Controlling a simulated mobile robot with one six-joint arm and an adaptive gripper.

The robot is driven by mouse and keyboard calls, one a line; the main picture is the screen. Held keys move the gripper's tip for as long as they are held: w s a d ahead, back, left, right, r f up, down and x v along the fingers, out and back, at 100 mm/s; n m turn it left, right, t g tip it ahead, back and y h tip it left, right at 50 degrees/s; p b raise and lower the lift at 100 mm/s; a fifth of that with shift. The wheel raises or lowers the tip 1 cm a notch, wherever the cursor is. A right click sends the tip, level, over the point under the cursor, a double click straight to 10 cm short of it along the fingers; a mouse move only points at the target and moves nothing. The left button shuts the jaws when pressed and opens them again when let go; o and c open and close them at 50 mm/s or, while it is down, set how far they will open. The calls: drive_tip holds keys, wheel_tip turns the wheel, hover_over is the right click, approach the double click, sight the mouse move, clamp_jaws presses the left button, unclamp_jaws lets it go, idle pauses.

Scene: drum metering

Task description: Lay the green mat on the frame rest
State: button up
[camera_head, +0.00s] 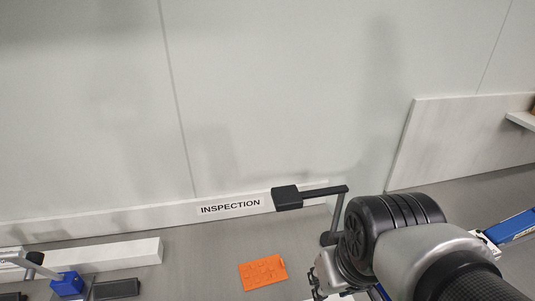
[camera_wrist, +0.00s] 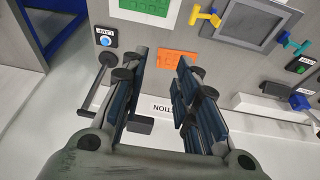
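The green mat (camera_wrist: 149,6) shows at the top edge of the wrist view, on a white tray-like piece, and is partly cut off. A grey framed panel (camera_wrist: 245,18) with a yellow handle and a teal handle lies to its right; I cannot tell for sure that it is the frame rest. In the head view only a part of my gripper shows at the bottom, beside my wrist. The green mat is not visible there.
An orange plate (camera_head: 263,272) lies on the grey counter; it also shows in the wrist view (camera_wrist: 178,59). A black block on an arm (camera_head: 287,198) stands near the wall by the INSPECTION sign (camera_head: 230,206). A blue clamp (camera_head: 67,284) is at the lower left. A button box (camera_wrist: 105,39) stands left.

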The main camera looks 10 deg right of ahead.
drive_tip(key=shift+t, duration=0.4)
drive_tip(key=s+a+r, duration=0.2)
drive_tip(key=s, duration=0.1)
drive_tip(key=shift+s+a, duration=0.1)
drive_tip(key=shift+s, duration=0.1)
drive_tip(key=shift+f+b, duration=0.7)
drive_tip(key=shift+b, duration=0.05)
